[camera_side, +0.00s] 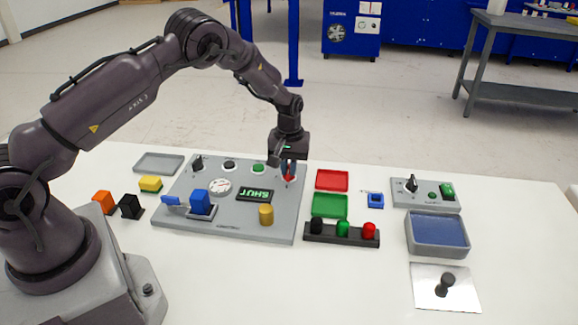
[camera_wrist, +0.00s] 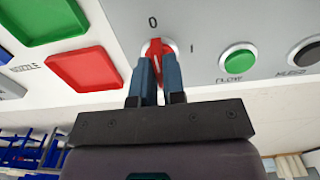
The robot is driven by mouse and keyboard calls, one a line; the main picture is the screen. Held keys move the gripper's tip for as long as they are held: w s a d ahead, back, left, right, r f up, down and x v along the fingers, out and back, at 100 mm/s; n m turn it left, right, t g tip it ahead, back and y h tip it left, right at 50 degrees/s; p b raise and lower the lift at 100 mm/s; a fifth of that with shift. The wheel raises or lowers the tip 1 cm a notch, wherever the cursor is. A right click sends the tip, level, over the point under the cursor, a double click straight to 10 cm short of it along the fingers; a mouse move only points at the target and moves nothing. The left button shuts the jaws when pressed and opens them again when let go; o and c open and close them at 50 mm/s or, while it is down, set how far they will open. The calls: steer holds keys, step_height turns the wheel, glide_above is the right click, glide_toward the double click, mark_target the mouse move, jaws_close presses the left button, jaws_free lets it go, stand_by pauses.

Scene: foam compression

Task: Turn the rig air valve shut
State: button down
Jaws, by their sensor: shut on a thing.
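The rig panel (camera_side: 180,225) is a grey board on the white table. The red valve knob (camera_wrist: 154,48) sits between the marks 0 and I in the wrist view, and its tip points about toward the 0. In the side view the knob (camera_side: 289,179) is at the panel's back right corner, partly hidden by the fingers. My gripper (camera_wrist: 155,72) is shut on the knob, one blue-grey finger on each side; it also shows in the side view (camera_side: 288,167). The panel's display (camera_side: 255,194) shows green letters that read SHUT.
A green button (camera_wrist: 239,61) marked FLOW is beside the knob. A gauge (camera_side: 220,186), a blue block (camera_side: 201,202) and a yellow cylinder (camera_side: 266,214) are on the panel. Red (camera_side: 332,180) and green (camera_side: 329,205) trays lie close on the right.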

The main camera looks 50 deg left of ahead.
steer(key=shift+r, duration=0.1)
steer(key=c, duration=1.2)
jaws_free()
step_height(320, 180, up, 13)
